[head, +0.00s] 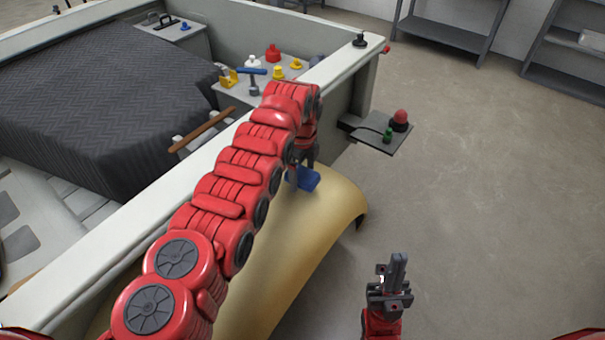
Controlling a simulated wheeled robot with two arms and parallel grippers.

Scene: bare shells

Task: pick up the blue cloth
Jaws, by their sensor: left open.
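The blue cloth (309,181) is a small dark blue patch on top of a curved yellow panel (328,208), right of the white wall. My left arm reaches over the panel from the lower left. My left gripper (300,172) points down at the cloth with its jaws open. One finger overlaps the cloth in the picture; whether they touch is unclear. The arm and fingers hide part of the cloth's left side. My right gripper (396,272) is low at the right, away from the cloth, over the floor, with nothing visible in it. Its jaw gap is not clear.
A white-rimmed wall (110,232) runs beside the panel. Behind it are a dark quilted cover (100,105) and a shelf with a hammer (253,78) and several coloured pieces. The floor (490,190) at right is clear.

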